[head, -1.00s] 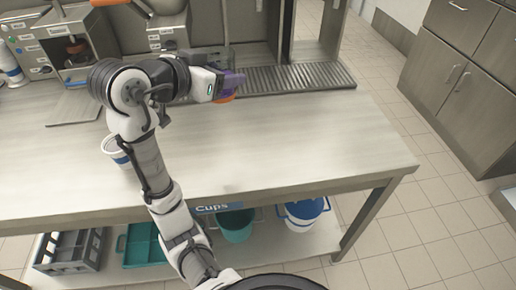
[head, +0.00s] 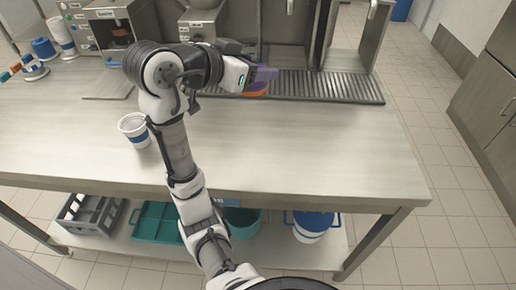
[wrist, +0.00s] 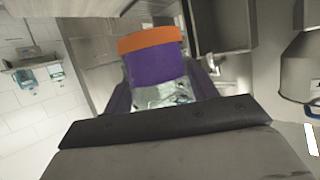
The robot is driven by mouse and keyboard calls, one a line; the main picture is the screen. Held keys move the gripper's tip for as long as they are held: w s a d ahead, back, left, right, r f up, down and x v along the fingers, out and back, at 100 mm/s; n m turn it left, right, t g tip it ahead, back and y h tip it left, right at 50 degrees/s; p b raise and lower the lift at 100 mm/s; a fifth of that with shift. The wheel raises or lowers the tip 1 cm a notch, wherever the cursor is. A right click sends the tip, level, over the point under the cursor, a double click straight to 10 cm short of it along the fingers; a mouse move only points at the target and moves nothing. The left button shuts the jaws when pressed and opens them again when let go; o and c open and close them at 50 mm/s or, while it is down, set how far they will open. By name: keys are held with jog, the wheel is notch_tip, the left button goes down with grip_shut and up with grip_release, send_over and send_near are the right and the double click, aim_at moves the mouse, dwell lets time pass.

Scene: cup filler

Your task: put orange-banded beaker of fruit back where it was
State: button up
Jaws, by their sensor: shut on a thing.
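My gripper (head: 262,76) is over the back of the counter, at the left end of the ribbed drip tray (head: 330,86). It is shut on the orange-banded beaker (head: 255,91), which shows as a bit of orange below the purple fingers. In the wrist view the beaker's orange band (wrist: 150,39) lies above a purple part, between the two fingers. The fruit inside cannot be made out. I cannot tell whether the beaker touches the tray or counter.
A white cup with a blue band (head: 134,130) stands on the counter left of my arm. Dispensers stand along the back. Below are a grey crate (head: 90,213), a green tray (head: 157,222) and buckets. The counter's right half (head: 320,145) is clear.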

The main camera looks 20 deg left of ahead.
notch_tip(320, 180, down, 20)
jog(key=shift+r+p, duration=0.1)
jog(key=shift+p, duration=0.25)
jog(key=o, duration=1.1)
